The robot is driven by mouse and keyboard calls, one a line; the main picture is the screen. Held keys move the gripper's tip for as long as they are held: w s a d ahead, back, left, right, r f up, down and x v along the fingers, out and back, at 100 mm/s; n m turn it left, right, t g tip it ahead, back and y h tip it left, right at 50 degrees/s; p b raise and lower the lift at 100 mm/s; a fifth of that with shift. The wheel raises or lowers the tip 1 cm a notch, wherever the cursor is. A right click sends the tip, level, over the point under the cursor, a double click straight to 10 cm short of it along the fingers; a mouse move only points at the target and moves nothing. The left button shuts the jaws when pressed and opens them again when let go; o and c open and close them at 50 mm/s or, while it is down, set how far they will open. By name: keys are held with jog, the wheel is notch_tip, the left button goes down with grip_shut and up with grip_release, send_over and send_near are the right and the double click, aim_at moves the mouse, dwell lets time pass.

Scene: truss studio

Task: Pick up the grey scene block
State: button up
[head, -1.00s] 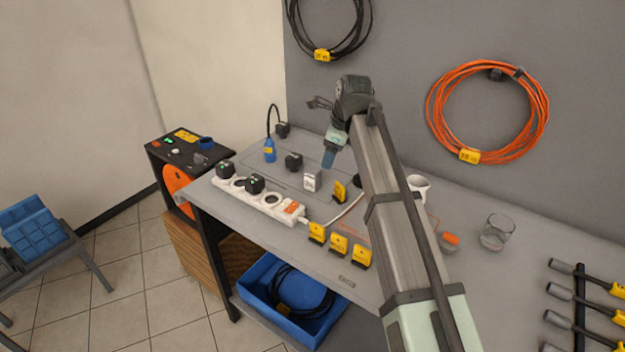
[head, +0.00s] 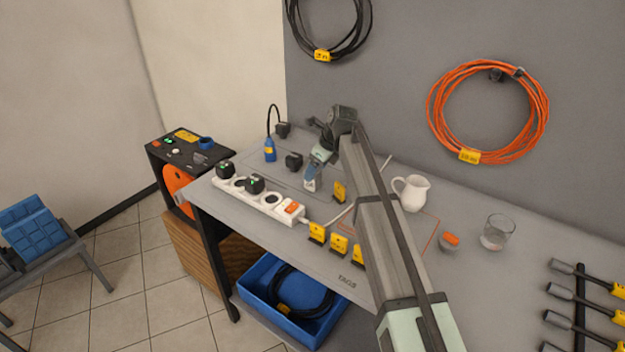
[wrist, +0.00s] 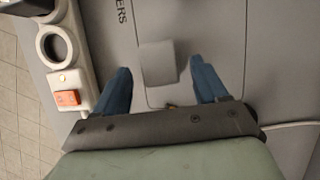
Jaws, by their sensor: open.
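The grey scene block (wrist: 158,62) shows in the wrist view as a plain grey block on the table, between and slightly ahead of my blue fingertips. My gripper (wrist: 160,68) is open, with one finger on each side of the block and visible gaps between. In the head view my gripper (head: 310,182) points down at the block's place, low over the table behind the white power strip. It mostly hides the block there. I cannot tell how high the fingertips are above the table.
The white power strip (head: 262,203) with black plugs lies to the left. Yellow tags (head: 339,191) stand close to the right and in front. A white pitcher (head: 411,193) and a glass (head: 497,232) stand farther right.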

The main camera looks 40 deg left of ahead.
aim_at(315, 184)
jog(key=shift+x, duration=2.75)
jog(key=shift+a+r, duration=0.1)
jog(key=c, duration=1.1)
